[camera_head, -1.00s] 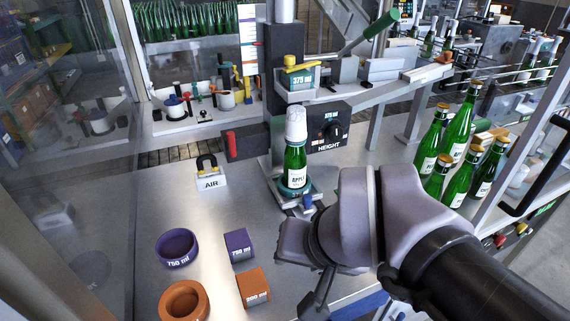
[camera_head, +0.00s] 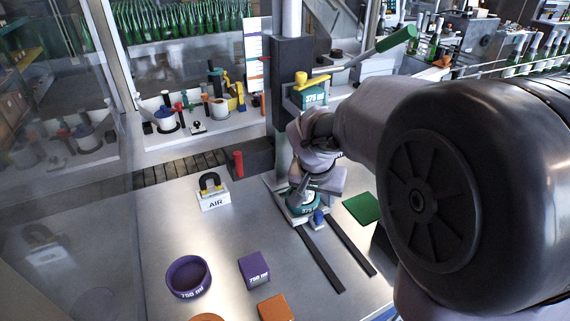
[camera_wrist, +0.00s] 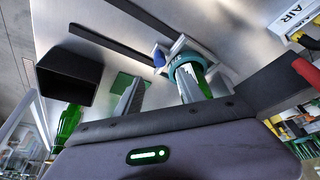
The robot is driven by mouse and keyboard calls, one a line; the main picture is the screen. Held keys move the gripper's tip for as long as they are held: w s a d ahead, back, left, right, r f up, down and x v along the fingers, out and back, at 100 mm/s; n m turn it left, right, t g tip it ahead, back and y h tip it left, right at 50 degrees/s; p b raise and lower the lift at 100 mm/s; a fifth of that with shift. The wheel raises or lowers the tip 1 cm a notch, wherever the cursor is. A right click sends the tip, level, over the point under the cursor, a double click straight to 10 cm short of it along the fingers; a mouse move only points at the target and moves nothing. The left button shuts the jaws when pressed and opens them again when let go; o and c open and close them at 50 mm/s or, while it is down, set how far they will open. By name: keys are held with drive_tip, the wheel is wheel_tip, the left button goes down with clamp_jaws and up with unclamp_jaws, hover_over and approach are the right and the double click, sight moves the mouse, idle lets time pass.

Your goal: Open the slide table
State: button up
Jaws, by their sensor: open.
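The slide table (camera_head: 291,217) is a small pale plate at the back end of two dark rails (camera_head: 320,258). It carries a teal ring (camera_head: 303,208) and has a blue knob (camera_head: 318,217) at its front. I cannot tell whether a finger touches anything. My arm hides most of the bottle in the head view.
A white AIR block (camera_head: 213,200) with a dark loop stands left. A purple ring (camera_head: 188,277), purple block (camera_head: 254,269) and orange block (camera_head: 275,308) lie in front. A green pad (camera_head: 362,208) is right of the rails. The metal tabletop around the rails is mostly clear.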

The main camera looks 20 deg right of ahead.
sight(319, 213)
drive_tip(key=b+x, duration=0.2)
drive_tip(key=x, duration=0.8)
drive_tip(key=shift+w+d+f+b, duration=0.1)
drive_tip(key=shift+f+b, duration=0.05)
drive_tip(key=shift+b, duration=0.2)
clamp_jaws()
idle(0.8)
